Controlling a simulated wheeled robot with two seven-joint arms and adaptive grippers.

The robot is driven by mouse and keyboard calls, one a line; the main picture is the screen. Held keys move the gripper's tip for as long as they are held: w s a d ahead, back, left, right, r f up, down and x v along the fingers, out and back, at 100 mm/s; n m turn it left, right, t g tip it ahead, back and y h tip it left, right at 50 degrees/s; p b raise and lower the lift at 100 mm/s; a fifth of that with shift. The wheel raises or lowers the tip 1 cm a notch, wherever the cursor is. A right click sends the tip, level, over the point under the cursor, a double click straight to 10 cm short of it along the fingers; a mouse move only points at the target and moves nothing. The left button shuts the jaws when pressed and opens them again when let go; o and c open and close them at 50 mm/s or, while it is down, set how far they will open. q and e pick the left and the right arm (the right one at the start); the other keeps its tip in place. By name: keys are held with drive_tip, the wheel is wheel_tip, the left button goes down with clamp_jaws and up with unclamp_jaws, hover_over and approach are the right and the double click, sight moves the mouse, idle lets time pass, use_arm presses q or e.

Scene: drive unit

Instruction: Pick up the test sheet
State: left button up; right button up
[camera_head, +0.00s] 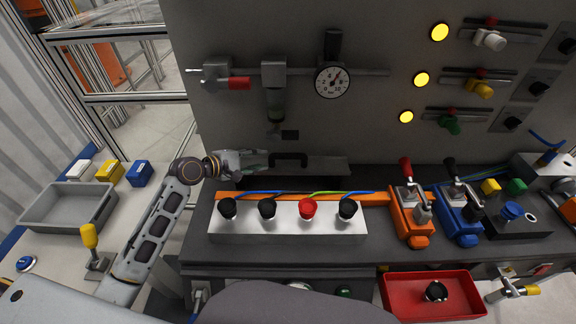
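My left gripper (262,162) reaches in from the left over the back of the dark bench, in front of the upright grey panel. It is small and seen edge-on, so its finger opening is unclear. No other sheet is clearly visible. My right gripper is out of view.
A silver block (290,246) with black and red knobs stands in front of the gripper. Orange (408,222) and blue (457,222) clamp units stand right. A grey tray (68,231) lies left, a red tray (458,309) front right. A pressure gauge (332,82) hangs above.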

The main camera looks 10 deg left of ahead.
sight(283, 156)
use_arm(q)
drive_tip(key=shift+x, duration=4.25)
drive_tip(key=shift+d+f, duration=0.1)
drive_tip(key=shift+x, duration=2.55)
drive_tip(key=shift+f, duration=0.15)
clamp_jaws()
drive_tip(key=shift+w, duration=0.1)
